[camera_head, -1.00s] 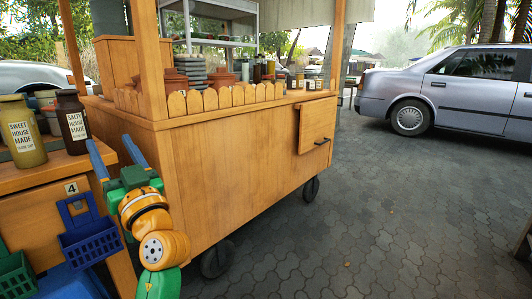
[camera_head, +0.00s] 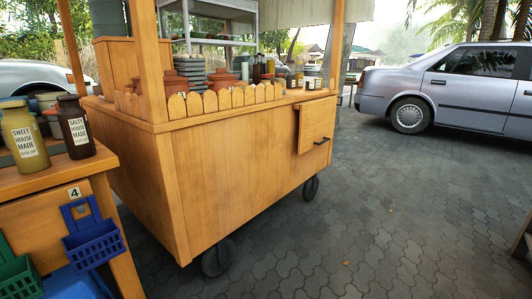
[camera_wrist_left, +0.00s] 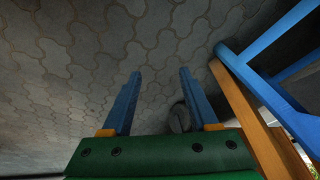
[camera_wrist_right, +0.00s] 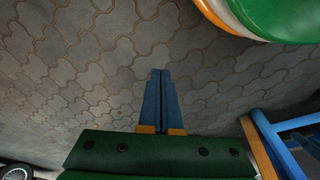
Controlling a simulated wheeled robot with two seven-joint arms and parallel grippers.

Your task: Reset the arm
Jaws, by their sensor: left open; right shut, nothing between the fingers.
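My left gripper (camera_wrist_left: 160,95) is open and empty in the left wrist view, its two blue fingers apart over grey paving. My right gripper (camera_wrist_right: 161,90) is shut in the right wrist view, its blue fingers together with nothing between them, also over paving. Neither gripper nor arm shows in the head view.
A wooden food cart (camera_head: 240,165) on black wheels stands ahead. A side table (camera_head: 40,222) at left carries a sweet jar (camera_head: 24,135) and a salty jar (camera_head: 76,127). A blue basket (camera_head: 93,242) hangs on it.

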